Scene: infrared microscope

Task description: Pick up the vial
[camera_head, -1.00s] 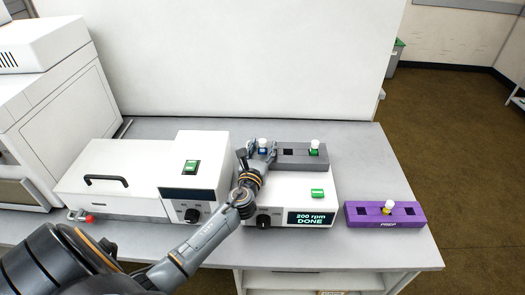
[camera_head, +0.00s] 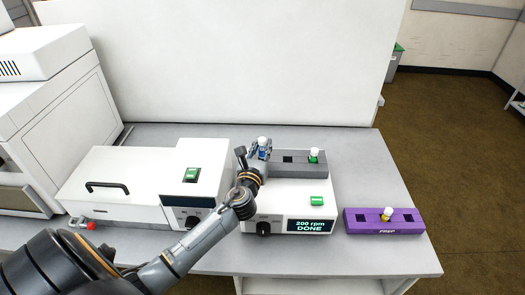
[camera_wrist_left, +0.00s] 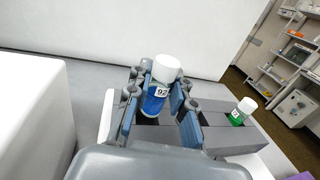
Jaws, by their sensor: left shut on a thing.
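A vial with blue contents, a white cap and a white label (camera_wrist_left: 157,95) is between the fingers of my left gripper (camera_wrist_left: 158,108). In the head view the same blue vial (camera_head: 263,145) shows above the left end of the grey rack (camera_head: 305,169), its cap higher than that of the green vial. My left gripper (camera_head: 260,153) is shut on it. The vial is roughly upright; whether its bottom is clear of the slot is hard to tell. A green vial (camera_head: 314,158) stands at the rack's right, also in the wrist view (camera_wrist_left: 238,117). My right gripper is not in view.
The rack sits on a white shaker (camera_head: 280,200) whose display reads 200 rpm DONE. A white device (camera_head: 130,180) with a black handle stands at the left. The bench's right back is clear.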

